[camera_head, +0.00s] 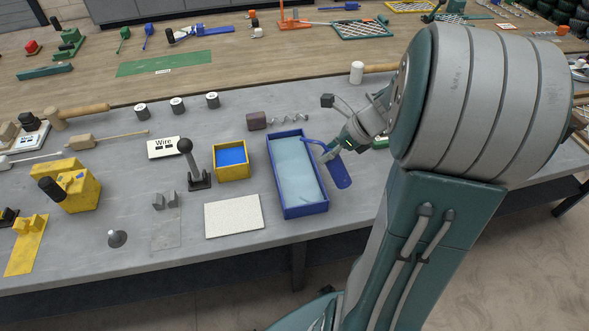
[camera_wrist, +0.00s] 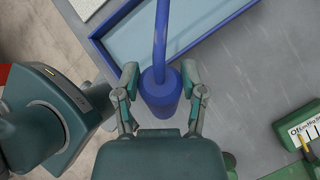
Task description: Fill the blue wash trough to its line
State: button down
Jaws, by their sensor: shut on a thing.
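The blue wash trough (camera_head: 299,212) is a long rectangular tray on the grey bench, with a pale blue surface inside. I cannot make out a fill line. Its corner also shows at the top of the wrist view (camera_wrist: 100,48). My gripper (camera_head: 336,152) is at the trough's right side, shut on a blue bottle (camera_head: 338,172) with a curved spout. The spout reaches left toward the trough's right rim. In the wrist view the bottle (camera_wrist: 160,100) sits between the two fingers of my gripper (camera_wrist: 160,88), with its tube running up over the trough.
A yellow box (camera_head: 232,178) with blue inside and a pale flat plate (camera_head: 234,216) lie left of the trough. A dark block (camera_head: 257,121) and a coiled wire (camera_head: 290,119) are behind it. A green labelled item (camera_wrist: 305,128) is at the right in the wrist view.

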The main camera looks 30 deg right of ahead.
jog(key=shift+r, duration=2.3)
jog(key=shift+f+t+y, duration=0.15)
jog(key=shift+t+y, duration=0.35)
jog(key=shift+t, duration=0.3)
jog(key=n+t+y, duration=0.1)
jog(key=t+y, duration=0.1)
jog(key=t, duration=0.1)
jog(key=shift+t, duration=0.4)
